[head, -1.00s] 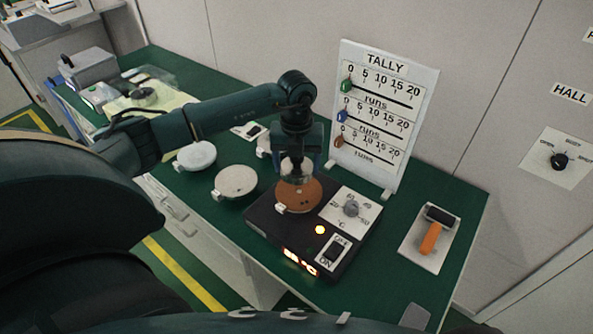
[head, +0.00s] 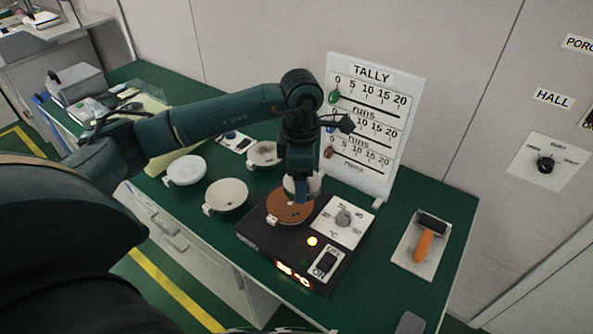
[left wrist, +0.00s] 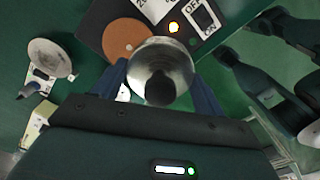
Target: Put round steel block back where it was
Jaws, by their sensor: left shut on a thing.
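My left gripper (head: 301,190) is shut on the round steel block (left wrist: 162,66), a shiny cylinder with a dark knob, seen between its fingers in the left wrist view. In the head view the block (head: 315,184) is partly hidden by the gripper. It is above the right back edge of a copper-brown disc (head: 284,210), which lies on a black heater unit (head: 262,238). The disc (left wrist: 122,38) also shows beside the block in the left wrist view. I cannot tell the gap beneath the block. My right gripper is not in view.
Three pale round plates (head: 226,196) lie left of the heater. The tally board (head: 366,125) stands close behind the gripper. A dial panel (head: 343,218) and a lit amber lamp (head: 312,241) are on the heater.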

